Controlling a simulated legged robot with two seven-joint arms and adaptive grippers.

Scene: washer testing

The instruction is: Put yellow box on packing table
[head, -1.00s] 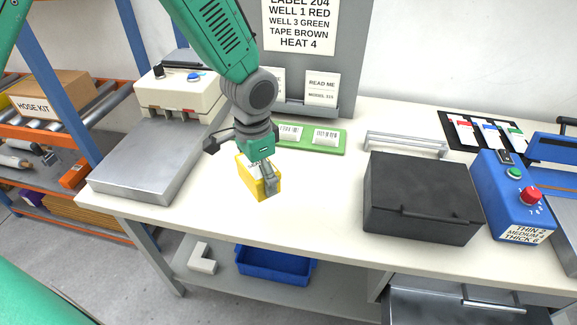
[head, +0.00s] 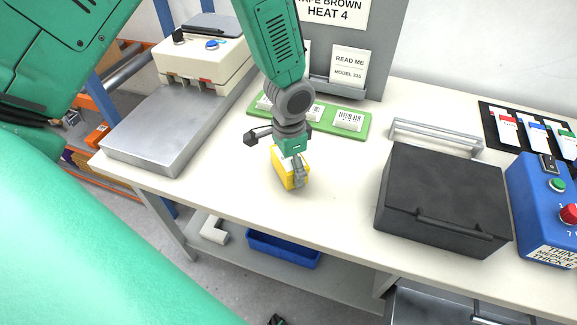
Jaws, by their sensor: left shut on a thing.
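The yellow box (head: 282,171) is in my left gripper (head: 292,168), near the middle of the white packing table (head: 240,200). The gripper points down and its fingers are shut on the box, covering part of its top and right side. The box is at or just above the table top; I cannot tell whether it touches. My right gripper does not show clearly; only a small dark tip shows at the bottom edge.
A green tray (head: 352,134) with white labelled packs lies behind the gripper. A black case (head: 440,195) and a blue machine (head: 540,200) stand to the right. A metal sealer with a steel plate (head: 160,130) is at left. Table front is clear.

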